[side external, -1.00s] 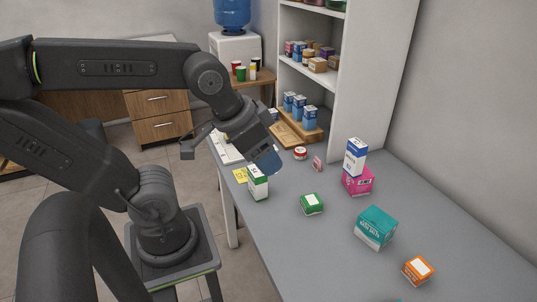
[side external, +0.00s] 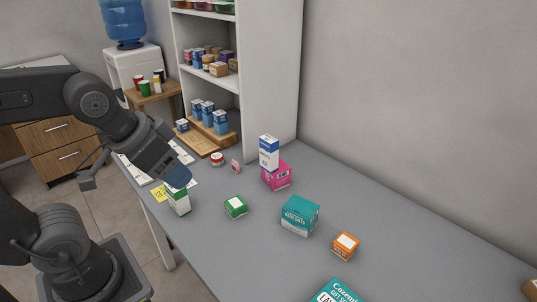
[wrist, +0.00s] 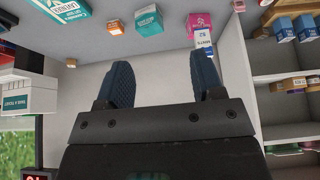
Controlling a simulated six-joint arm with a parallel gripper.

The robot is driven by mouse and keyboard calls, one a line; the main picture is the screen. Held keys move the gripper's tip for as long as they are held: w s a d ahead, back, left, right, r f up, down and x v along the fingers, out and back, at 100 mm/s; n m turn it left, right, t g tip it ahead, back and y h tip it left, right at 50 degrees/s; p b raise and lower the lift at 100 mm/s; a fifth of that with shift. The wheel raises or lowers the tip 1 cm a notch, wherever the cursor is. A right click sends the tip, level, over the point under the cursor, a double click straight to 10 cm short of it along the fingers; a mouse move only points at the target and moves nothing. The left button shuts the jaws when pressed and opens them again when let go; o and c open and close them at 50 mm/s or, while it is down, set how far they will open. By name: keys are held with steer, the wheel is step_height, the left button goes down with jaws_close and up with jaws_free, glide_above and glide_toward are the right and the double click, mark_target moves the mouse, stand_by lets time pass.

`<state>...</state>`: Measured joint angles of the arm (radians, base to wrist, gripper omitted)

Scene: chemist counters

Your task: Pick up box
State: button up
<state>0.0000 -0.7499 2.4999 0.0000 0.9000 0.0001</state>
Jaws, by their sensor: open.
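My gripper (side external: 178,177) hangs over the far left part of the grey counter, right at a white and green box (side external: 180,201). The wrist view shows both blue fingers (wrist: 166,84) spread apart with nothing between them. A small green box (side external: 236,207), a teal box (side external: 300,215) and an orange box (side external: 346,246) stand on the counter. A blue and white box (side external: 269,153) stands on a pink box (side external: 276,175). Another teal box (side external: 335,292) is cut off at the bottom edge. Which box the task means is not shown.
A white shelf unit (side external: 270,80) with boxes stands at the back. A wooden tray (side external: 197,141) with blue boxes, a small red and white tin (side external: 217,159) and a pink item (side external: 236,166) lie near it. The right of the counter (side external: 420,240) is mostly clear.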

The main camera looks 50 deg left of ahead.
steer(key=shift+o, duration=0.5)
steer(key=w+a+r+m+g+y, duration=0.15)
steer(key=w+r+m, duration=0.3)
steer(key=w, duration=0.45)
steer(key=m+g+y, duration=0.3)
steer(key=m+g, duration=0.1)
steer(key=m, duration=1)
glide_above(270, 139)
steer(key=d, duration=0.4)
step_height(270, 139, down, 8)
steer(key=shift+n, duration=0.25)
steer(key=x, duration=1.3)
steer(key=shift+a+f, duration=0.1)
steer(key=shift+f, duration=0.25)
steer(key=shift+c, duration=0.2)
